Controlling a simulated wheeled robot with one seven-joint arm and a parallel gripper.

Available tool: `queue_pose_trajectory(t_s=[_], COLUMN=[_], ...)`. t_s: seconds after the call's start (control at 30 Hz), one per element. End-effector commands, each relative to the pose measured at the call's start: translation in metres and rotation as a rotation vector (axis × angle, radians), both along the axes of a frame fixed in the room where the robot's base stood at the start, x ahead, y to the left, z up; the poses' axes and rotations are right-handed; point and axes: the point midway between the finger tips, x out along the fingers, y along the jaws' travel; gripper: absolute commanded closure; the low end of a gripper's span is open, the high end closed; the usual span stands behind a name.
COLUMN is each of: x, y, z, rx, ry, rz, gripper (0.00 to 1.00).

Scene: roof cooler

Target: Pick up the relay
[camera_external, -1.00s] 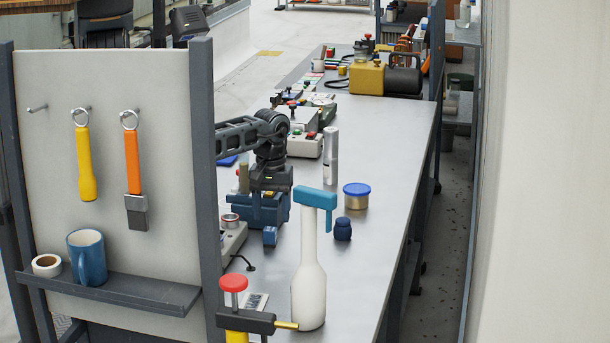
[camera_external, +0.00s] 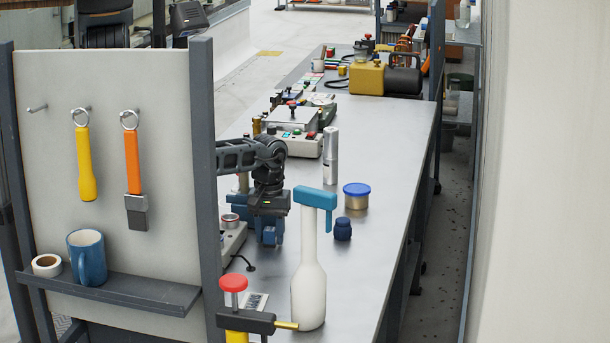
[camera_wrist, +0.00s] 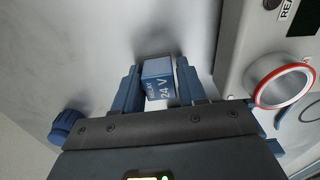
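The relay is a small light-blue block (camera_wrist: 158,80) with white lettering that includes "24 V". In the wrist view it sits between the two blue fingers of my gripper (camera_wrist: 158,70), with the left finger very close to it and a narrow gap at the right. The fingers are apart; firm contact on both sides does not show. In the outside view my gripper (camera_external: 257,235) is low over the bench, left of the white bottle. I cannot make out the relay there; the fingers seem to hide it.
A grey device with a red-rimmed round part (camera_wrist: 285,83) stands close on the right in the wrist view. A dark-blue knobbed cap (camera_external: 342,229), a blue-lidded tin (camera_external: 356,196), a silver can (camera_external: 331,157) and the white bottle (camera_external: 309,280) stand on the bench (camera_external: 385,150).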

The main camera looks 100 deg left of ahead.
Motion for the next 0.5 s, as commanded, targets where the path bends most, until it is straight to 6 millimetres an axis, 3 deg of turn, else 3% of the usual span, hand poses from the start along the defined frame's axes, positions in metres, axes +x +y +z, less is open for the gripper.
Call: queue_pose_trajectory(t_s=[0.33, 0.5], x=[0.0000, 0.0001], y=[0.0000, 0.0000], z=[0.0002, 0.0003], rx=[0.000, 0.000], ry=[0.000, 0.000], rz=[0.000, 0.000], gripper=[0.93, 0.94])
